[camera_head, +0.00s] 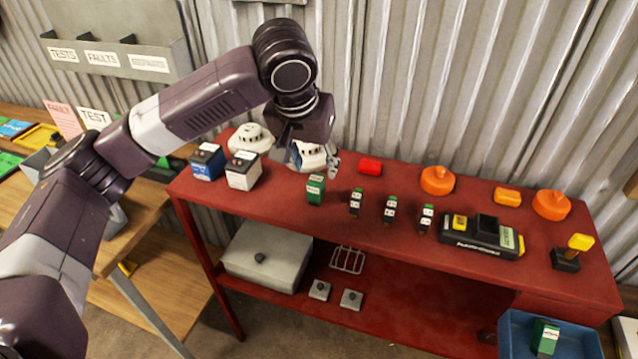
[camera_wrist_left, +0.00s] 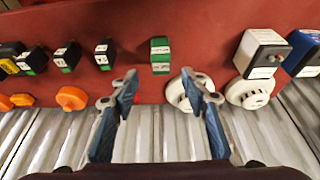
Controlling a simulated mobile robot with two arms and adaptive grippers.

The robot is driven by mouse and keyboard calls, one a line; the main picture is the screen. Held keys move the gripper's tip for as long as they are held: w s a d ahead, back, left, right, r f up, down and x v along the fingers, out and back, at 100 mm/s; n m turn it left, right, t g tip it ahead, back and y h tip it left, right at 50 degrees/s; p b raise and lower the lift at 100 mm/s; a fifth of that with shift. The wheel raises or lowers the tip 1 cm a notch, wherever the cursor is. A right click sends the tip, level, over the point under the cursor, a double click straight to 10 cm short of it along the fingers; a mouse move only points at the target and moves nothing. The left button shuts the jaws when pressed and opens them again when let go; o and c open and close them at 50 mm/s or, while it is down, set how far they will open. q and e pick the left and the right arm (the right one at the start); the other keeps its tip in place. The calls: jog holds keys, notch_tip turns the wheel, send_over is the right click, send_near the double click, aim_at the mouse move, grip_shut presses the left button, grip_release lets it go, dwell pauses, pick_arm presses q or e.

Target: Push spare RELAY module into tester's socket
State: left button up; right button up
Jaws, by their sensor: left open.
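A green block-shaped module (camera_head: 316,188) with a pale label stands on the red table; it also shows in the left wrist view (camera_wrist_left: 160,55). Its lettering is too small to read. Another green module (camera_head: 545,337) lies in the blue bin at the lower right; I cannot tell which one is the spare RELAY. The black-and-yellow tester (camera_head: 482,237) sits right of centre on the table. My left gripper (camera_head: 318,165) is open and empty, its blue fingers (camera_wrist_left: 159,78) pointing toward the standing green module, apart from it. My right gripper is not in view.
Several small black-white-green modules (camera_head: 390,209) stand between the green module and the tester. White domed devices (camera_head: 250,138), blue (camera_head: 207,161) and white (camera_head: 243,170) boxes are at the left. The blue bin (camera_head: 515,340) is at lower right.

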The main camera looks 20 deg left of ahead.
aim_at(316, 178)
pick_arm(q)
jog(key=shift+s+f, duration=0.1)
jog(key=shift+f, duration=0.35)
jog(key=p+x, duration=0.1)
jog(key=x, duration=0.3)
jog(key=shift+a+f, duration=0.15)
jog(key=shift+f, duration=0.15)
jog(key=shift+w+f, duration=0.25)
jog(key=shift+f, duration=0.1)
grip_shut()
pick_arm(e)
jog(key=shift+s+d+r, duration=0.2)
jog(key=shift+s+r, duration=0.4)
